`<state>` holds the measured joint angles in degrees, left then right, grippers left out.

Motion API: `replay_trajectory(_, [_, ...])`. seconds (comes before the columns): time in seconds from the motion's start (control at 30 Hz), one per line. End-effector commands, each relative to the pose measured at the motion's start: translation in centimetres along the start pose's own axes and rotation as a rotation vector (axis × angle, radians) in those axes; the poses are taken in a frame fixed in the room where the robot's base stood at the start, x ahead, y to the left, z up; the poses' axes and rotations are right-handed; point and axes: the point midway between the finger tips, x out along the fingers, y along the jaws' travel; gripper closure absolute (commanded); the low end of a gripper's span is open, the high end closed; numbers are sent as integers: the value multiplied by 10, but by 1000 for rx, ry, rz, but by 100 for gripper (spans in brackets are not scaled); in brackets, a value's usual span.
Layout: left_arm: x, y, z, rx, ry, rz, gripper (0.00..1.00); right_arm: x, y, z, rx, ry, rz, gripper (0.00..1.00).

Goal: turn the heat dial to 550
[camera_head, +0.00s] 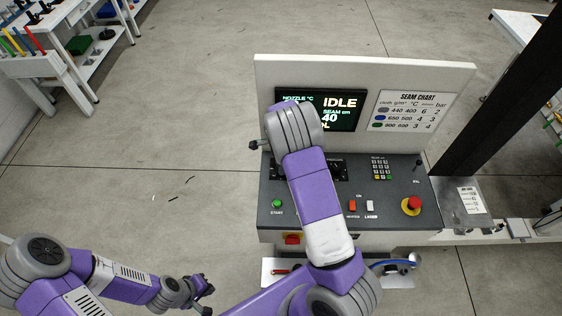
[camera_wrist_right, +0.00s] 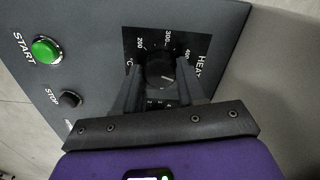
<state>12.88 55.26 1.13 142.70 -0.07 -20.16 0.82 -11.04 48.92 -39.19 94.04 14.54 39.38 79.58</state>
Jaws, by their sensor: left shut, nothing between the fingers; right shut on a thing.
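The heat dial (camera_wrist_right: 158,68) is a dark round knob on a black plate marked HEAT in the right wrist view. The scale marks 200, 300 and 400 show around it; higher marks are hidden. I cannot clearly tell where its pointer stands. My right gripper (camera_wrist_right: 161,80) is shut on the dial, one finger on each side. In the head view my right arm hides the dial and the gripper. My left gripper (camera_head: 204,292) is shut and empty, low over the floor left of the console. The display (camera_head: 340,112) reads IDLE; my arm covers its nozzle temperature number.
The console (camera_head: 410,215) carries a green start button (camera_head: 277,204), a red emergency button (camera_head: 411,205), a keypad (camera_head: 380,168) and a red switch (camera_head: 352,205). A seam chart (camera_head: 408,110) stands at the back. A dark post (camera_head: 500,95) rises at right.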

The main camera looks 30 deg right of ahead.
Motion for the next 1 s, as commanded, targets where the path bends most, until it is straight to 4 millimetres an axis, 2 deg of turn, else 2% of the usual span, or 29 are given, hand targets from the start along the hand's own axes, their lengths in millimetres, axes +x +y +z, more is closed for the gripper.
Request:
replay_trajectory(0.5, [-23, 9, 1, 0, 0, 0, 100, -2, -1, 0, 440, 0, -3, 91])
replay_trajectory(0.73, [-29, 11, 1, 0, 0, 0, 100, -2, -1, 0, 558, -1, -4, 91])
replay_trajectory(1.0, [-31, 12, 1, 0, 0, 0, 100, -1, -1, 0, 617, -2, -4, 91])
